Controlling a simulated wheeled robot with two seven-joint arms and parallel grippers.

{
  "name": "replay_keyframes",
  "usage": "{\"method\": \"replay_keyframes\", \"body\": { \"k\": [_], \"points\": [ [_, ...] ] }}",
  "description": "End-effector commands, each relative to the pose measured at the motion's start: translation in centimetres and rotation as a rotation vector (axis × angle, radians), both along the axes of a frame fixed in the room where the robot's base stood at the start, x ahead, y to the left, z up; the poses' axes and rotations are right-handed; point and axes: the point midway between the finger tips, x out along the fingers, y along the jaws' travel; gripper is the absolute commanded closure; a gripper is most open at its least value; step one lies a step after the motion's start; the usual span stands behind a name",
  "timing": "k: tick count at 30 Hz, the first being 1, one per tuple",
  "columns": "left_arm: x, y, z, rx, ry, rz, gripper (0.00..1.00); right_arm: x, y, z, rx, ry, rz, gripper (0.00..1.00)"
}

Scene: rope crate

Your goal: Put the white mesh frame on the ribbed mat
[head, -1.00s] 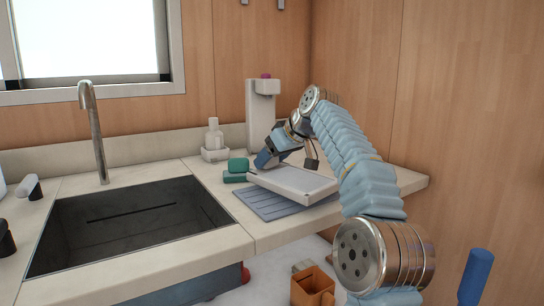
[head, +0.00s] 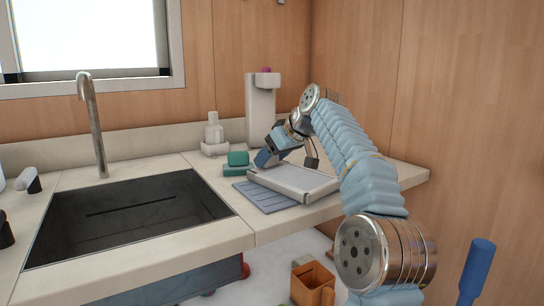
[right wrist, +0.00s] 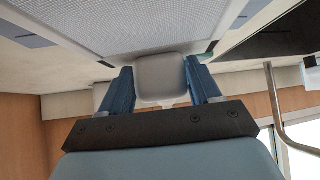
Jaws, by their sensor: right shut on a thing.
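The white mesh frame (head: 296,183) is a shallow white tray-like piece, lying nearly level over the right part of the blue-grey ribbed mat (head: 262,198). The mat's left and front strips show bare; the rest is hidden under the frame. I cannot tell whether the frame touches the mat. My right gripper (head: 264,161) is at the frame's back left edge, shut on it. In the right wrist view, the fingers (right wrist: 161,88) close on a pale tab of the frame, and its mesh (right wrist: 150,28) fills the top. My left gripper is out of view.
A green sponge stack (head: 238,164) lies close to the mat's back left corner. A soap bottle (head: 214,132) and a tall white dispenser (head: 260,110) stand behind. The sink (head: 130,215) is to the left, with bare counter (head: 235,228) between.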

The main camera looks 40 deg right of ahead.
Motion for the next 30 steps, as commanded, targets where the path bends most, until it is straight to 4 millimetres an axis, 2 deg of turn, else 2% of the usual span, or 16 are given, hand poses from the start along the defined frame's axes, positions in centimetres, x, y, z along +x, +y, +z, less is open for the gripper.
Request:
{"method": "replay_keyframes", "body": {
  "k": [5,6,11,12,26,30],
  "points": [
    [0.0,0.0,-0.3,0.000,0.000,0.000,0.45,0.0,0.0,-0.3,0.000,-0.001,0.000,0.86],
    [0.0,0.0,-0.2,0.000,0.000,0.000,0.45,0.0,0.0,-0.2,0.000,-0.001,0.000,0.34],
    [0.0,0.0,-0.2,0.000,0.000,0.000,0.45,0.0,0.0,-0.2,0.000,-0.001,0.000,0.10],
    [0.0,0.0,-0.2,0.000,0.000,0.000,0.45,0.0,0.0,-0.2,0.000,-0.001,0.000,0.08],
    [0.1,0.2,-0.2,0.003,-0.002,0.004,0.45,0.0,0.0,-0.3,0.000,0.000,0.000,0.08],
    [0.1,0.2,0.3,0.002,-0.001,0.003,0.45,-1.4,-0.2,1.3,0.000,-0.002,-0.001,0.08]
  ]
}}
